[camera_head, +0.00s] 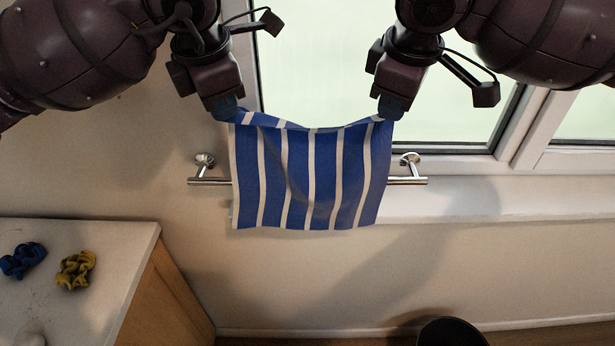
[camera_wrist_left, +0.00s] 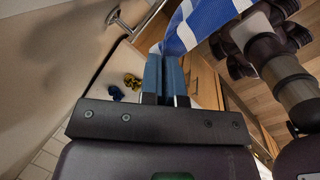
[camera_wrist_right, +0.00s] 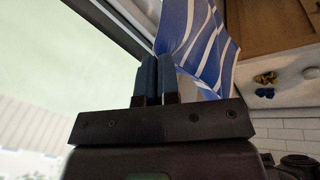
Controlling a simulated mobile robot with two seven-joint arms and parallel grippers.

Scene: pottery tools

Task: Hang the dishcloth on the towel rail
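The dishcloth (camera_head: 300,178) is blue with white stripes and hangs spread between my two grippers, its top edge sagging in the middle. It covers the middle of the chrome towel rail (camera_head: 408,181) in the head view; whether it touches the rail is hidden. My left gripper (camera_head: 228,110) is shut on the cloth's top left corner. My right gripper (camera_head: 390,108) is shut on its top right corner. The cloth runs from the closed fingers in the left wrist view (camera_wrist_left: 195,22) and in the right wrist view (camera_wrist_right: 205,45).
A window (camera_head: 330,60) with a white frame and sill (camera_head: 480,203) is behind the rail. A counter (camera_head: 100,240) at the lower left holds a blue crumpled thing (camera_head: 22,260) and a yellow one (camera_head: 75,270). A dark round object (camera_head: 452,332) is at the bottom.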

